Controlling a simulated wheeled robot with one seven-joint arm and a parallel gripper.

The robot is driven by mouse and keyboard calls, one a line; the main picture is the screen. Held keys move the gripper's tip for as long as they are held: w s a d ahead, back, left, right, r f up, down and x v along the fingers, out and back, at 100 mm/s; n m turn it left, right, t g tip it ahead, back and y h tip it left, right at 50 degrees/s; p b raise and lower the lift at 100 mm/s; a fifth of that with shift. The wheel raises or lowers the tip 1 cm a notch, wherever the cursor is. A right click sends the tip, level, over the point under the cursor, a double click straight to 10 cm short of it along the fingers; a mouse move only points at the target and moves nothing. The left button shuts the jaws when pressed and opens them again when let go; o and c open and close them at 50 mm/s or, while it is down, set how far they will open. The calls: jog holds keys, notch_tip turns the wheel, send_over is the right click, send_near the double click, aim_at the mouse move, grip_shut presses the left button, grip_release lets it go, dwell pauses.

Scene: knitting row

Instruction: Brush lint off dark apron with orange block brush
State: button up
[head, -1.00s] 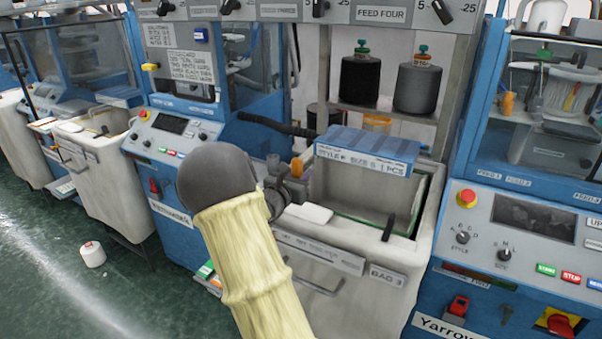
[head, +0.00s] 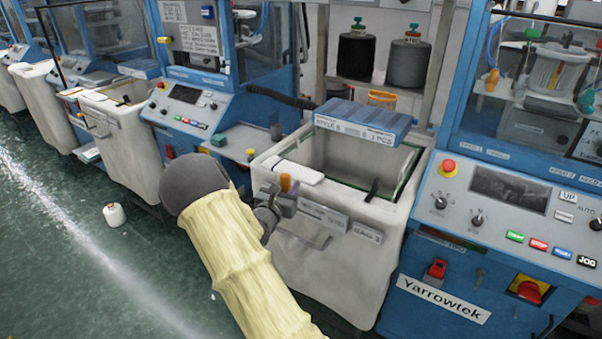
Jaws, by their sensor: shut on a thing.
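My gripper (head: 282,200) is at the front left corner of the pale bin in the middle, partly hidden by my yellow-sleeved arm. It is shut on a small orange thing (head: 286,182) that looks like the block brush; only its upper end shows. The gripper hides the rest, and I cannot see its bristles. I cannot make out a dark apron or any lint in this view.
The pale bin (head: 322,272) has a blue tray (head: 364,120) across its back, plus a white pad (head: 298,172) and black clip (head: 373,189) on its rim. Blue machines (head: 485,225) flank it. A white cone (head: 114,214) lies on open green floor at left.

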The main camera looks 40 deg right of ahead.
jog(key=s+a+f+n+t+y+p, duration=0.25)
jog(key=a+f+n+t+y, duration=0.25)
jog(key=a+f, duration=0.75)
jog(key=s+a+f+n+t+y+p, duration=0.1)
jog(key=s+a+f+n+y+p, duration=0.1)
jog(key=s+a+f+n+y, duration=0.1)
jog(key=s+a+f+n+t+y+p, duration=0.1)
jog(key=s+a+f+n+t+y, duration=0.1)
jog(key=a+y, duration=0.5)
jog(key=s+a+f+n, duration=0.1)
jog(key=s+a+f, duration=0.1)
jog(key=s+a, duration=0.1)
jog(key=shift+s+f+p, duration=0.25)
jog(key=shift+f+p, duration=0.15)
jog(key=shift+w+a, duration=0.1)
